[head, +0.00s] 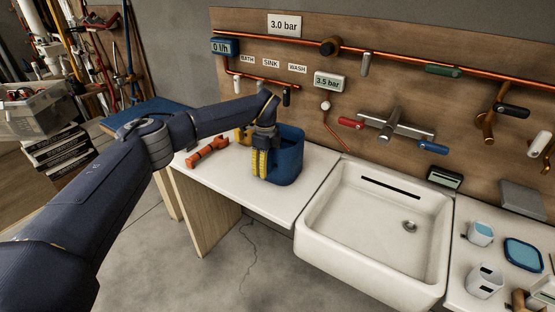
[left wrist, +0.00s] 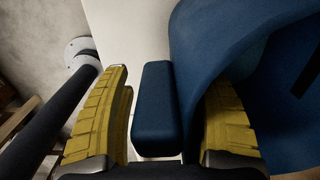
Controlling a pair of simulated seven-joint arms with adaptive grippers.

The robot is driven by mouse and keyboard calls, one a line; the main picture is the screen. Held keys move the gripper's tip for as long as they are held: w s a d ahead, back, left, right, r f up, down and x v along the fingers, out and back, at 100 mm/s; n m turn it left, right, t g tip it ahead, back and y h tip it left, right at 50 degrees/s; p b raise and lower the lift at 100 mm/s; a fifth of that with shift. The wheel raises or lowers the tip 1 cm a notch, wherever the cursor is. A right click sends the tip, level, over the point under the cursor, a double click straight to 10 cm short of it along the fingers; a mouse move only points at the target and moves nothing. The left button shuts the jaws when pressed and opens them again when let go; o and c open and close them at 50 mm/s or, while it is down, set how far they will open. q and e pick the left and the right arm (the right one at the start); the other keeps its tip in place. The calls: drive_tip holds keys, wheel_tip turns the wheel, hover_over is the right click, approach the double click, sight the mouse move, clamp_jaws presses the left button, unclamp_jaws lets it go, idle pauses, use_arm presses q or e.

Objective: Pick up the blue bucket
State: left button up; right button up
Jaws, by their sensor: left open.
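The blue bucket (head: 287,158) stands upright on the white worktop, left of the sink. My left gripper (head: 259,164) points down at the bucket's left side, its yellow fingers in front of part of it. In the left wrist view the two fingers (left wrist: 160,115) are apart. A blue upright bar (left wrist: 153,110) shows between them, beside the bucket's curved wall (left wrist: 215,40). I cannot tell whether the bar touches either finger. The right finger overlaps the bucket in that view. My right gripper is not in view.
A white sink (head: 375,225) is right of the bucket. An orange wrench-like tool (head: 208,152) lies to its left. A wooden panel (head: 300,65) with copper pipes and valves rises behind. White and blue containers (head: 481,234) stand at the far right. The worktop's front left (head: 225,180) is clear.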

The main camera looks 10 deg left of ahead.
use_arm(q)
drive_tip(key=shift+f, duration=0.15)
clamp_jaws()
idle(0.4)
